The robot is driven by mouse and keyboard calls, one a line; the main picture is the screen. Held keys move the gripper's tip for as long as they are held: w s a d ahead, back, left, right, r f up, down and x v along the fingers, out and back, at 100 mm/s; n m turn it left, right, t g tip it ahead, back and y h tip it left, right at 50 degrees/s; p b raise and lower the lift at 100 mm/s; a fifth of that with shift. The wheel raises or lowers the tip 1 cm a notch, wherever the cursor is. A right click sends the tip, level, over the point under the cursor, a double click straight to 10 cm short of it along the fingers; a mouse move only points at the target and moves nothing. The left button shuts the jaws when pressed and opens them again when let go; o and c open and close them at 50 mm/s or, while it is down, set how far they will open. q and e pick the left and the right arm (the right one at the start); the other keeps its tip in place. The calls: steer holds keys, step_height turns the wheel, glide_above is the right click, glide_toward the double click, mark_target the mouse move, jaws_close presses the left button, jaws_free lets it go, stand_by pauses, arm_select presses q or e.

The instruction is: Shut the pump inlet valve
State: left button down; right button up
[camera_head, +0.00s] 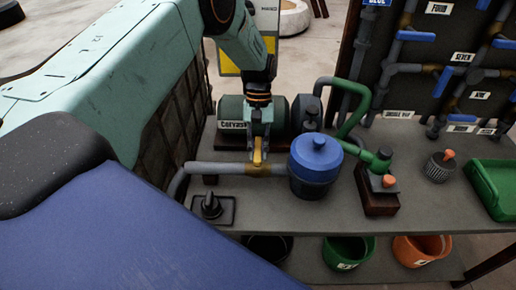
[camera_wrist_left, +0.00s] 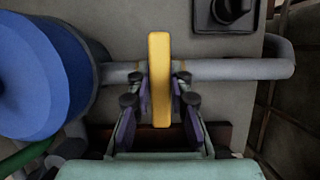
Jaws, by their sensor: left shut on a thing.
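The pump inlet valve has a yellow lever (camera_head: 257,158) on a brass-coloured body set in a grey pipe (camera_head: 218,169). In the left wrist view the yellow lever (camera_wrist_left: 159,62) stands crosswise to the pipe (camera_wrist_left: 235,69), about at a right angle. My left gripper (camera_head: 258,146) reaches down from above onto the lever. In the wrist view the left gripper (camera_wrist_left: 163,98) has one finger on each side of the lever, shut on it. The fingers hide part of the valve body. My right gripper is not in view.
A blue lidded vat (camera_head: 315,165) stands close right of the valve. A green pump (camera_head: 237,112) is behind. A black plunger-like fixture (camera_head: 212,207) sits in front. Further right are a green pipe fitting (camera_head: 377,160), a knurled jar (camera_head: 438,168) and a green tray (camera_head: 490,190).

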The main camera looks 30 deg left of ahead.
arm_select(q)
steer(key=c, duration=1.2)
jaws_free()
steer(key=shift+w+a, duration=0.1)
steer(key=v, duration=0.7)
steer(key=shift+r, duration=0.25)
